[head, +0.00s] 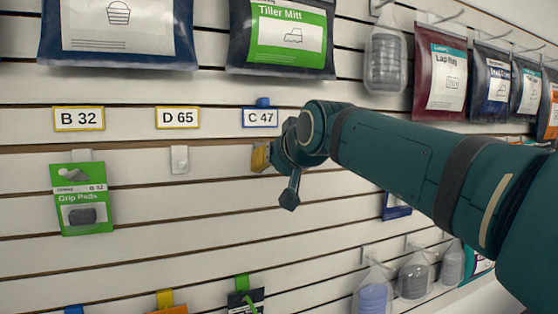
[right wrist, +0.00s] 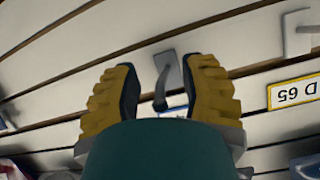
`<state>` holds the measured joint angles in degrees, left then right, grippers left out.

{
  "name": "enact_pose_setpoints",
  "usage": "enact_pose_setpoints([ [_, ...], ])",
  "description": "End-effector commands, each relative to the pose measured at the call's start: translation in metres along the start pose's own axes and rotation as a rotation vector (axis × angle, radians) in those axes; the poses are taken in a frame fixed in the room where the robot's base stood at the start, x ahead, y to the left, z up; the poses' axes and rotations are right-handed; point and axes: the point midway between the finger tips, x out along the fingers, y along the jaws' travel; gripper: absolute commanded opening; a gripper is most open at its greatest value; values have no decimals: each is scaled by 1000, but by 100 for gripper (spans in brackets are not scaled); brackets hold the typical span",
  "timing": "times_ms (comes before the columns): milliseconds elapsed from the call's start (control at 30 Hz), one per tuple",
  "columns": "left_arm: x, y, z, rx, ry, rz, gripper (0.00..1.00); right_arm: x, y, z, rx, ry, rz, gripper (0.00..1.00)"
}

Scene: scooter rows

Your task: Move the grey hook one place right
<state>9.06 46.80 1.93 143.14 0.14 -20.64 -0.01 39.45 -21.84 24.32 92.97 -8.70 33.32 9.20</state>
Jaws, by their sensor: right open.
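A grey hook (right wrist: 165,79) with a flat plate and a curved prong shows in the right wrist view, fixed to the slatted wall. My right gripper (head: 261,159) is open, its two yellow fingers on either side of this hook; I cannot tell whether either touches it. In the head view the gripper covers the place below the C 47 label (head: 262,117), so the grey hook is hidden there. A paler empty hook (head: 179,159) hangs below the D 65 label (head: 177,117). It also shows in the right wrist view (right wrist: 297,33). My left gripper is out of view.
A green Grip Pads pack (head: 83,205) hangs below the B 32 label (head: 79,118) at the left. Large pouches, including a Tiller Mitt pack (head: 284,38), hang above. More packs hang along the bottom and right. My right arm crosses the right side.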

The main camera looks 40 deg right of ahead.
Motion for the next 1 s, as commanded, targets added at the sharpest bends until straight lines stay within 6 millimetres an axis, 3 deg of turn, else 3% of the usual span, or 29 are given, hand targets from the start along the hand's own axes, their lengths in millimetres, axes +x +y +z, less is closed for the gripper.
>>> enact_pose_setpoints([
  [267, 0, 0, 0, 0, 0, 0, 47, 1, 0, 0, 0, 0, 0, 45],
  [400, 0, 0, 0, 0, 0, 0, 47, 1, 0, 0, 0, 1, 0, 0],
  [1000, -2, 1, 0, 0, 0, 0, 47, 0, 0, -1, 0, -2, 0, 0],
])
